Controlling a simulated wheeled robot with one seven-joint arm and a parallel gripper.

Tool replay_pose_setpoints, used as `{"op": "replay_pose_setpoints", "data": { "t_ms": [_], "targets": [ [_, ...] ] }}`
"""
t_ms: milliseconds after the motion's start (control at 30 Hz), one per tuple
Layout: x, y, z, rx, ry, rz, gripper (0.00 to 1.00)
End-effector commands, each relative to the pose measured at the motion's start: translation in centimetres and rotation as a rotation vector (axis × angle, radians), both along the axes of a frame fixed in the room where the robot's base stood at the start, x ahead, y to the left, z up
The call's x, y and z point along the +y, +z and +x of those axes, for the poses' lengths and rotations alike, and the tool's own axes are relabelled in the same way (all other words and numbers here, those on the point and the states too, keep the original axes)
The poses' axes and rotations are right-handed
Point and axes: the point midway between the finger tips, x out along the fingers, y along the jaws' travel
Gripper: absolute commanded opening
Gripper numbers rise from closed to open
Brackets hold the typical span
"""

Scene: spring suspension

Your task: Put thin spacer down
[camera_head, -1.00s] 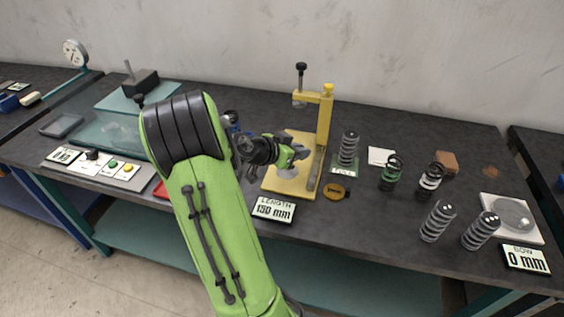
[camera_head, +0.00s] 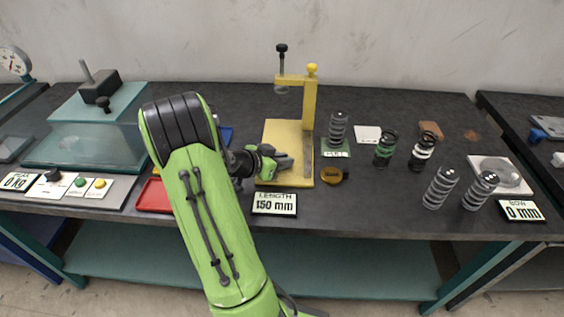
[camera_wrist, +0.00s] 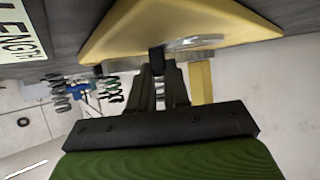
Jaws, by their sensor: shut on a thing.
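My gripper (camera_head: 277,162) is over the front left part of the yellow press's base (camera_head: 286,137) in the head view. It is shut on a thin, grey, disc-like piece, which I take for the thin spacer (camera_wrist: 192,42). In the wrist view the spacer shows edge-on at the fingertips, against the yellow base. I cannot tell whether it touches the base. The yellow press has an upright column (camera_head: 309,105) and a black-knobbed screw (camera_head: 282,60) above the base.
A coil spring (camera_head: 338,130) stands on a green pad just right of the press. A LENGTH display (camera_head: 274,203) reading 150 mm is in front. A brass disc (camera_head: 334,176), more springs (camera_head: 440,188) and a white card (camera_head: 367,134) are to the right. A red tray (camera_head: 154,196) is left.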

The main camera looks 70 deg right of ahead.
Motion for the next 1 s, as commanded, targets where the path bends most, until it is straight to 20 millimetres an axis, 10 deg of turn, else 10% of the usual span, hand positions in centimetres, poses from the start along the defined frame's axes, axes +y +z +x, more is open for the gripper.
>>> {"op": "replay_pose_setpoints", "data": {
  "t_ms": [267, 300, 433, 800, 1000],
  "targets": [
    [0.0, -0.2, 0.0, -0.002, 0.001, -0.001, 0.0],
    [0.0, -0.1, 0.0, -0.002, 0.001, 0.0, 0.21],
    [0.0, -0.1, 0.0, -0.002, 0.0, 0.0, 0.41],
    [0.1, 0.5, 0.2, -0.001, 0.002, 0.001, 0.42],
    [3.9, 3.0, 2.8, -0.003, 0.011, -0.001, 0.42]
  ]
}}
